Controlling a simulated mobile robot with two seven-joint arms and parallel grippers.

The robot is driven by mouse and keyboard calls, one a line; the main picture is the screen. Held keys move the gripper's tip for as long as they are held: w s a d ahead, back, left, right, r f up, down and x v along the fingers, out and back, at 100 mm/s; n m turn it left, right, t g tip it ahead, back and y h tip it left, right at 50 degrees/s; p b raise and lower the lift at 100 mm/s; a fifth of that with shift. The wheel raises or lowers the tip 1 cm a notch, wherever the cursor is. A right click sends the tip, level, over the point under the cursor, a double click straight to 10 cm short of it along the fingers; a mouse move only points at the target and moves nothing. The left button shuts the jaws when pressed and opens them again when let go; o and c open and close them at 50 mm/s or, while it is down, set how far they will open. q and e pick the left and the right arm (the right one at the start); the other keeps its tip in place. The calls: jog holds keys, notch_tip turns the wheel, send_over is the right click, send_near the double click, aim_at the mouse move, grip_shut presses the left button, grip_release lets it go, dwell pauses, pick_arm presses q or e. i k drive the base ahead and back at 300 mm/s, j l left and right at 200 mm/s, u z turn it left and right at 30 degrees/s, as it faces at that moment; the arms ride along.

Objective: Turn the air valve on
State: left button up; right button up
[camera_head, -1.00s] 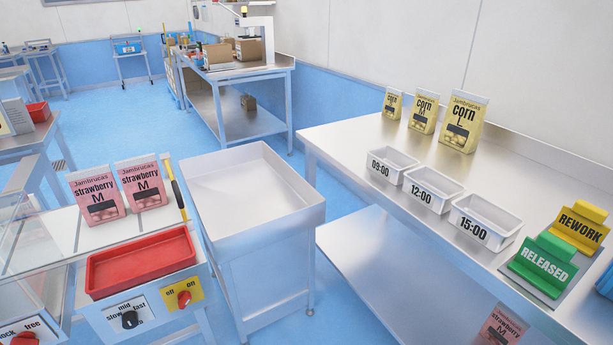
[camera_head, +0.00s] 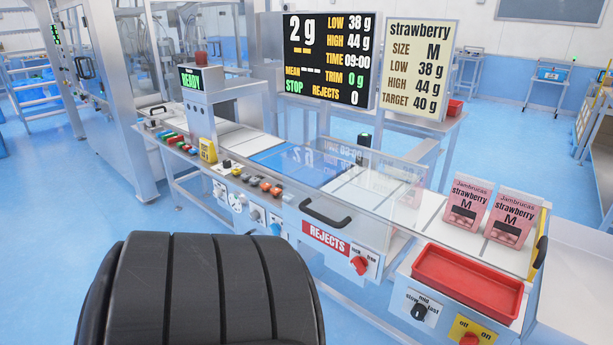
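I cannot tell which control is the air valve. A row of knobs and gauges sits on the front of the machine: a white panel with a dark dial (camera_head: 219,190), a grey knob (camera_head: 255,215) and a blue knob (camera_head: 275,229). Their labels are too small to read. On the right, a red knob (camera_head: 469,339) sits on a yellow plate marked off and on, beside a black speed knob (camera_head: 419,312). Another red knob (camera_head: 360,265) is beside the REJECTS label. Neither of my grippers is in view. A large black ribbed shape covers the lower left.
A clear cover with a black handle (camera_head: 325,212) stands over the rejects section. A red tray (camera_head: 466,283) and two pink strawberry pouches (camera_head: 465,208) are at the right. Screens (camera_head: 330,60) rise behind the conveyor. Blue floor (camera_head: 50,260) is open at the left.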

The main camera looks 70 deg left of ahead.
aim_at(275, 229)
jog(key=j+u, duration=0.2)
jog(key=u, duration=2.3)
